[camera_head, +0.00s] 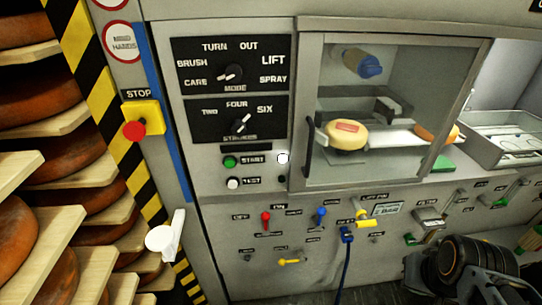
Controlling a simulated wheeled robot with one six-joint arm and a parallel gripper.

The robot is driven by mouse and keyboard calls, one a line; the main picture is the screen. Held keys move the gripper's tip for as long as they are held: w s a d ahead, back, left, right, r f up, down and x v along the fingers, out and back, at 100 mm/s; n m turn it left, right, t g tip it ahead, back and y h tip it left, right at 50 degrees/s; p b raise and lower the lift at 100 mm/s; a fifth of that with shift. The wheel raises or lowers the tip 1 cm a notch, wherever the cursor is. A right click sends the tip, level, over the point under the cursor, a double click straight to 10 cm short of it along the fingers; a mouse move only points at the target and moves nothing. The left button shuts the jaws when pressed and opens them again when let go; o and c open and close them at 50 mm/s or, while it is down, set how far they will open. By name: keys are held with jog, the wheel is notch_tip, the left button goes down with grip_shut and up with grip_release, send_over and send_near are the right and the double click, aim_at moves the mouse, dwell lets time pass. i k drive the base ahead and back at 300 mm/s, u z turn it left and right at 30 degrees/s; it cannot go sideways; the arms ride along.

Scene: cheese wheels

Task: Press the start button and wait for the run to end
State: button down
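The green START button (229,162) is on the left of the machine's front panel, beside its START label. A white TEST button (233,183) sits just below it. A small round white lamp or button (283,158) is to the right of the START label and looks bright. The mode knob (230,73) and the strokes knob (241,123) are on black plates above. Dark parts of my arm show at the bottom right, well away from the START button. I make out no gripper fingertips.
A red stop button (134,131) on a yellow box is left of the panel. A yellow cheese wheel (346,135) sits behind the clear door (384,165). A white lever (165,238) sticks out at lower left. Cheese shelves (38,250) stand far left. Several valves and a blue hose (345,262) are below.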

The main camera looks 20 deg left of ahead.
aim_at(229, 164)
jog(key=z, duration=0.05)
jog(key=k, duration=1.15)
jog(key=u, duration=1.35)
jog(key=i, duration=1)
jog(key=u, duration=0.05)
